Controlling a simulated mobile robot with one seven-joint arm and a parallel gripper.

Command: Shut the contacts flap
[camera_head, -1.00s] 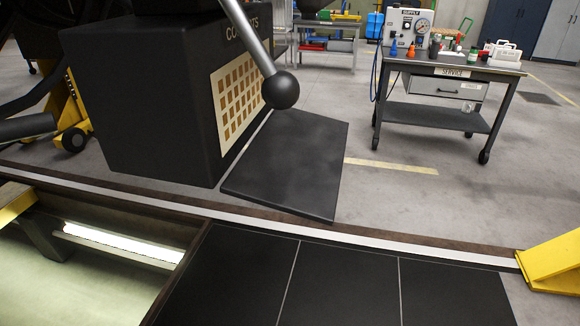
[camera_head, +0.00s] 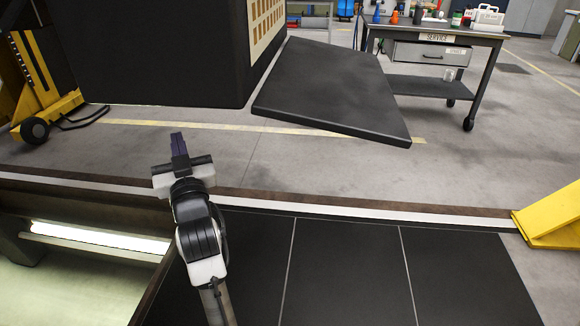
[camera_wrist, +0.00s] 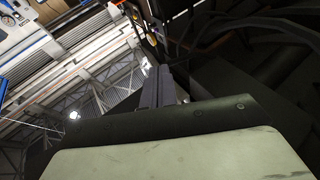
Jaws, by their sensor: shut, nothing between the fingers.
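The contacts flap (camera_head: 335,88) is a flat dark panel hinged at the lower edge of the black contacts box (camera_head: 150,55). It hangs open, sticking out to the right of the box, nearly level and slightly tilted. Part of the tan contact grid (camera_head: 268,22) shows above it. My gripper (camera_head: 177,140) is shut and empty, in front of the box and to the left of the flap, apart from both. In the wrist view, the dark fingers (camera_wrist: 158,88) stand together and point up toward the roof. The flap is not clearly seen in the wrist view.
A service cart (camera_head: 440,40) with bottles stands behind the flap on the right. A yellow stand (camera_head: 550,218) is at the right edge, and a yellow wheeled jack (camera_head: 40,85) at the left. A lit pit (camera_head: 80,250) opens at lower left. Floor below the flap is clear.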

